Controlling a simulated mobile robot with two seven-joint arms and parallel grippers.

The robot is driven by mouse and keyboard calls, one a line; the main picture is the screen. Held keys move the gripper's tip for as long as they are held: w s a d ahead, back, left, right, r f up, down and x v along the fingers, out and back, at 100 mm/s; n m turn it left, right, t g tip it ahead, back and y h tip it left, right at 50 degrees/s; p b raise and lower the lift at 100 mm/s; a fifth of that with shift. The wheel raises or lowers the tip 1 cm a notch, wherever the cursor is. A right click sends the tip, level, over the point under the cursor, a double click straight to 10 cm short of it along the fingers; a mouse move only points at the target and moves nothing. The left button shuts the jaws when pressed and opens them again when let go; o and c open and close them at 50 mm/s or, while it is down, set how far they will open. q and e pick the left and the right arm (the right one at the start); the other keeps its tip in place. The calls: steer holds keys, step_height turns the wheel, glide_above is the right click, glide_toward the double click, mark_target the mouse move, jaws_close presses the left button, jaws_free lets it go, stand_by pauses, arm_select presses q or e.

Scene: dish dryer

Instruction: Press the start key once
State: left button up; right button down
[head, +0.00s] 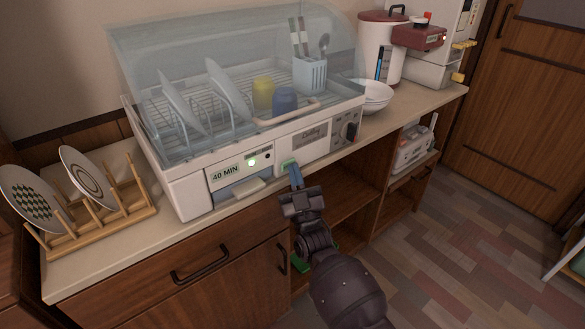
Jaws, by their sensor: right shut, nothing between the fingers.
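The dish dryer (190,193) stands on the counter with its clear cover down over the rack. Its white front panel carries a "40 MIN" label (225,174), a lit green lamp (252,162) and a small green key (287,163), which looks like the start key. My right gripper (294,170) is shut and empty, its bluish fingertips at the green key's lower right edge. The fingertips partly cover the key, and I cannot tell whether they touch it or whether it is pushed in. My left gripper is out of view.
Under the cover are plates, a yellow cup (263,92), a blue cup (285,100) and a cutlery holder (309,75). A wooden rack (100,222) with plates stands left. White bowls (372,97) and a rice container (379,45) stand right. The counter edge runs below the panel.

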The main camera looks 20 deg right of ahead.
steer(key=shift+s, duration=0.1)
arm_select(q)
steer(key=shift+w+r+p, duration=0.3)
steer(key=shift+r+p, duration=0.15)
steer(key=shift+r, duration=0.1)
arm_select(e)
steer(key=shift+s+d, duration=0.2)
steer(key=shift+s, duration=0.35)
steer(key=shift+s+d, duration=0.2)
steer(key=shift+s, duration=0.35)
steer(key=shift+f, duration=0.1)
arm_select(q)
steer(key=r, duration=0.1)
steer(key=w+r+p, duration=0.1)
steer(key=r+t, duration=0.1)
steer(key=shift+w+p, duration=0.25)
steer(key=shift+p, duration=0.1)
arm_select(e)
steer(key=s, duration=0.1)
steer(key=s+d, duration=0.1)
steer(key=s, duration=0.2)
steer(key=shift+s+d, duration=0.35)
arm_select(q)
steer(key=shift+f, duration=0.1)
